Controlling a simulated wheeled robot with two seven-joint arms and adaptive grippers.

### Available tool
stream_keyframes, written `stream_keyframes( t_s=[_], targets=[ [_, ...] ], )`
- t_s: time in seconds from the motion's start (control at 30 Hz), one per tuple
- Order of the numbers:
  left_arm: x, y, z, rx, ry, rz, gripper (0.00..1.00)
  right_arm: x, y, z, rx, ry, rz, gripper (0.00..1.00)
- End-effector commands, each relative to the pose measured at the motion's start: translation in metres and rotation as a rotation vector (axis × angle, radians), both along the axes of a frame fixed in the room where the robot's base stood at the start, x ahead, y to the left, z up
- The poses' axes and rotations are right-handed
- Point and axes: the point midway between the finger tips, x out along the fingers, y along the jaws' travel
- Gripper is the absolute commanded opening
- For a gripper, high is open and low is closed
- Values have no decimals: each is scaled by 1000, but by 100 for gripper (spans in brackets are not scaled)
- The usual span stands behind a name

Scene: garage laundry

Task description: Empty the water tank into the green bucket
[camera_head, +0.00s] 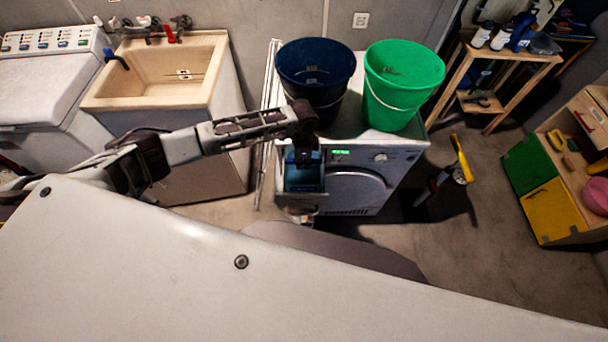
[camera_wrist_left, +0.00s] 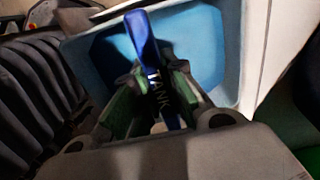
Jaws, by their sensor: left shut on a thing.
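The water tank (camera_head: 306,182) is light blue and sits at the left front of the white dryer (camera_head: 388,158), appearing to stick out from its face. I cannot tell how far it is out. My left gripper (camera_head: 304,152) is over the tank, pointing down. In the left wrist view the left gripper (camera_wrist_left: 154,88) is shut on the tank's dark blue handle (camera_wrist_left: 141,35), marked TANK. The tank's light blue inside (camera_wrist_left: 105,62) shows behind the fingers. The green bucket (camera_head: 404,72) stands upright on the dryer's right side. My right gripper is out of view.
A dark blue bucket (camera_head: 314,66) stands on the dryer left of the green one, close behind my left gripper. A beige sink (camera_head: 160,72) is at left. A wooden shelf (camera_head: 490,62) and a yellow-handled object (camera_head: 460,158) are at right.

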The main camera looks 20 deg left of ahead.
Motion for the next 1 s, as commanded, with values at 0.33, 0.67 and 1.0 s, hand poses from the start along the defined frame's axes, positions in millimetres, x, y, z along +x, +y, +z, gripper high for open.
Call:
stream_keyframes(
  t_s=[0.33,0.67,1.0],
  targets=[
    [1,-1,13,-2,-3,0,0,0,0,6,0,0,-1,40],
    [1,-1,23,-1,-2,0,0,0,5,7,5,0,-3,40],
    [1,-1,35,-2,-4,0,0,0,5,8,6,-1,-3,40]
  ],
)
